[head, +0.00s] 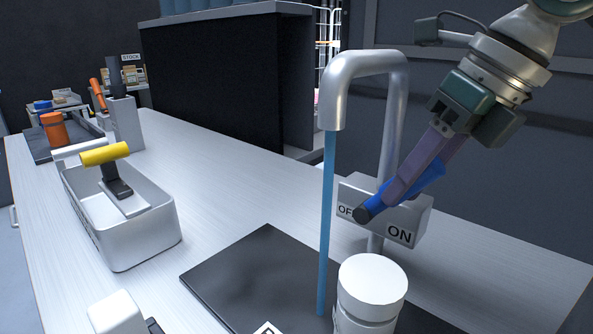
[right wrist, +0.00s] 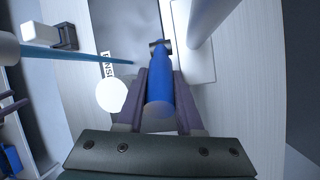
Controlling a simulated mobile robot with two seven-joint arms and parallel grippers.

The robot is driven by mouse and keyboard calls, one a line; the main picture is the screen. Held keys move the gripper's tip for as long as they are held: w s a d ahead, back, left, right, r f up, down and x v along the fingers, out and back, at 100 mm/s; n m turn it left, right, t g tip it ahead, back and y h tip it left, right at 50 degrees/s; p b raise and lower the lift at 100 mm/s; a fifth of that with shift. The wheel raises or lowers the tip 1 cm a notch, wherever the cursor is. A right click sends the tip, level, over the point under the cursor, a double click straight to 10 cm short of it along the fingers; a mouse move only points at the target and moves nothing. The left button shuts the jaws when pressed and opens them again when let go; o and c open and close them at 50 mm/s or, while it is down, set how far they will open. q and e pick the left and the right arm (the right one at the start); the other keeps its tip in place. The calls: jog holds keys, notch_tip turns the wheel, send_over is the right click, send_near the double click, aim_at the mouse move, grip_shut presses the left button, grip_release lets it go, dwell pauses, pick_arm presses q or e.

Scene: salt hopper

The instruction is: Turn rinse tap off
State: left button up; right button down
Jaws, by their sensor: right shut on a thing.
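The rinse tap is a grey metal arched pipe (head: 352,68) with a blue stream of water (head: 326,225) running straight down from its spout. A grey box (head: 420,214) on the tap's post bears an OFF label at left, partly covered, and an ON label at right. A blue lever (head: 432,178) leans up and to the right, towards the ON side. My right gripper (head: 392,190) is shut on this lever, one finger on each side of it, as the right wrist view shows the lever (right wrist: 160,95) between the fingers.
A white-lidded jar (head: 372,282) stands under the tap beside the stream, on a black mat (head: 255,275). A metal bin (head: 125,232) with a yellow-handled tool (head: 106,155) stands at left.

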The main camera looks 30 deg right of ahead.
jog(key=p, duration=0.1)
jog(key=w+r+g+p, duration=0.1)
jog(key=p, duration=0.1)
jog(key=shift+a+r+h, duration=0.15)
jog(key=shift+a+h, duration=0.05)
jog(key=shift+h, duration=0.1)
jog(key=shift+w+a+g+h+p, duration=0.1)
jog(key=shift+w+g+h+p, duration=0.2)
jog(key=shift+g+p, duration=0.45)
jog(key=shift+f, duration=0.2)
jog(key=c, duration=0.5)
grip_release()
jog(key=shift+c, duration=0.2)
